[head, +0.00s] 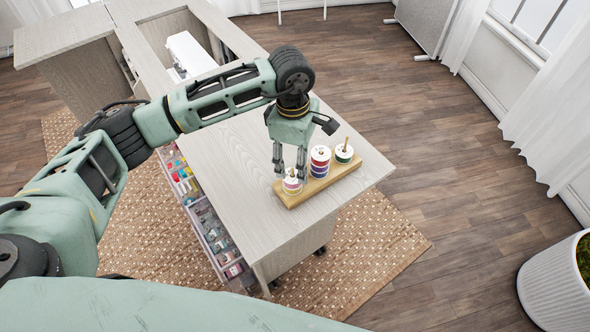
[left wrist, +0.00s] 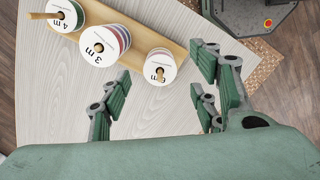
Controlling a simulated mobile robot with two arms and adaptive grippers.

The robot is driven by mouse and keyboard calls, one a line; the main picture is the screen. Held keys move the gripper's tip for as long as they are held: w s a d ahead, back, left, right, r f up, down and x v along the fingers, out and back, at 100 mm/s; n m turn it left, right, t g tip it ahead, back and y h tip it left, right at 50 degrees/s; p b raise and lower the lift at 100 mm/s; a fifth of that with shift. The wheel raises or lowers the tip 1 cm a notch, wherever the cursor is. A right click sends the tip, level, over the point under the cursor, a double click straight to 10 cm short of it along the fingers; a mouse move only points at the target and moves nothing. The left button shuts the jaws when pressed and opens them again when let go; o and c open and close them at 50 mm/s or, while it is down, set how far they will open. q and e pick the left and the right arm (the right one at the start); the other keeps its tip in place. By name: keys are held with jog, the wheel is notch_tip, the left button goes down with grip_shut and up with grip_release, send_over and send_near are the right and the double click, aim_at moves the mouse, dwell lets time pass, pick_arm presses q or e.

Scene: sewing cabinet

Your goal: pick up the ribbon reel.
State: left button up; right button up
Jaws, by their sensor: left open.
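Ribbon reels with white tops are stacked on the pegs of a wooden stand (head: 346,180). The stack at the stand's left end (head: 292,185) is low, the middle stack (head: 320,162) is taller with red and purple bands, and the right stack (head: 344,153) shows green. My left gripper (head: 289,166) is open and points down, just above and close to the left-end stack. In the left wrist view the same low stack (left wrist: 160,64) lies ahead of the spread fingers, roughly between them; contact is not visible. My right gripper is not in view.
The stand is near the end of the grey wooden cabinet top (head: 235,165); the top behind it is clear. A white sewing machine (head: 190,55) is farther back. Open side shelves (head: 210,230) hold coloured supplies. A white planter (head: 555,285) stands at the right.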

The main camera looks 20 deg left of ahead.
aim_at(293, 171)
pick_arm(q)
jog(key=shift+w+a+y, duration=0.2)
jog(key=shift+a+y, duration=0.2)
jog(key=shift+a, duration=0.35)
jog(key=shift+a+f, duration=0.1)
jog(key=shift+f, duration=0.2)
jog(key=f+p, duration=0.1)
jog(key=f, duration=0.1)
jog(key=f+p, duration=0.2)
jog(key=f, duration=0.1)
jog(key=shift+w+d+f, duration=0.1)
jog(key=shift+d+f, duration=0.1)
jog(key=shift+f, duration=0.65)
jog(key=c, duration=1)
jog(key=shift+w+r, duration=0.1)
jog(key=shift+r, duration=0.1)
jog(key=shift+c, duration=0.2)
notch_tip(293, 171, up, 10)
jog(key=b, duration=0.2)
jog(key=shift+f+b, duration=0.15)
jog(key=shift+b, duration=0.25)
